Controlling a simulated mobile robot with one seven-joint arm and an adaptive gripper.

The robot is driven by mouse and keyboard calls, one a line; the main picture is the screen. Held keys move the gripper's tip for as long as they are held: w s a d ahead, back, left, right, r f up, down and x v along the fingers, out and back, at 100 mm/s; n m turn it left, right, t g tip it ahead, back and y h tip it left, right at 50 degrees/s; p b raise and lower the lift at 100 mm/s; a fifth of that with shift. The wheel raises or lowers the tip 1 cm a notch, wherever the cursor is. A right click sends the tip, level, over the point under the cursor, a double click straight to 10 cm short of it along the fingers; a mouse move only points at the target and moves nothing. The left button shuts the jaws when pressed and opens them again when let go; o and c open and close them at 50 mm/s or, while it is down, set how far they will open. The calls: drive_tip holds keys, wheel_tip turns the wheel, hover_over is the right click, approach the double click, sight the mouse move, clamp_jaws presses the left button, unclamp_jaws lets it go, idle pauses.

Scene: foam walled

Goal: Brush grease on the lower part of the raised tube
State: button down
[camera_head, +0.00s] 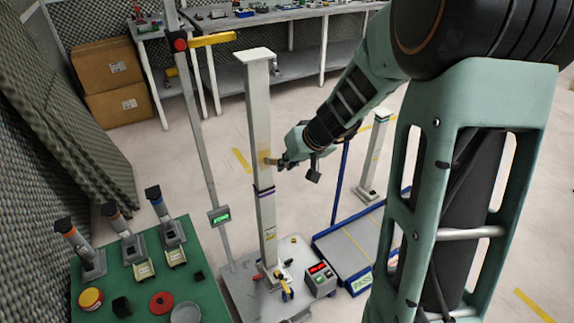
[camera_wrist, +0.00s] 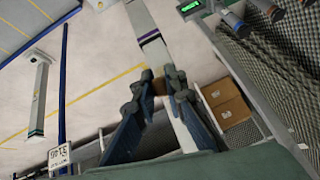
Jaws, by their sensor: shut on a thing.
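The raised tube (camera_head: 259,115) is a tall pale square column with a flat top plate, upright on a low platform (camera_head: 240,291). A dark purple band (camera_head: 264,192) rings it lower down. A yellowish-brown patch shows on the tube just above the band, level with my gripper. My gripper (camera_head: 284,161) is at the tube's right side, shut on a small brown thing, probably the brush; its tip seems to meet the tube. In the wrist view the brown thing (camera_wrist: 159,87) shows between the fingertips, and the tube (camera_wrist: 149,22) passes behind them. The fingers hide the contact.
A green table (camera_head: 150,270) at lower left holds several tools in stands, a yellow tin (camera_head: 90,298), a red disc (camera_head: 161,302) and a grey bowl (camera_head: 186,313). A grey post (camera_head: 203,140) with a yellow arm stands left of the tube. A blue-edged platform (camera_head: 350,250) lies right.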

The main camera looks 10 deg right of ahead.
drive_tip(key=shift+w+r+p, duration=0.1)
drive_tip(key=shift+r+p, duration=2)
drive_tip(key=shift+r, duration=1.65)
drive_tip(key=shift+f+b, duration=0.15)
drive_tip(key=shift+b, duration=0.25)
drive_tip(key=shift+f+b, duration=0.1)
drive_tip(key=shift+b, duration=0.2)
wheel_tip(320, 180, down, 4)
drive_tip(key=b, duration=0.4)
drive_tip(key=shift+b, duration=0.35)
wheel_tip(320, 180, down, 8)
drive_tip(key=b, duration=0.9)
drive_tip(key=shift+r, duration=0.2)
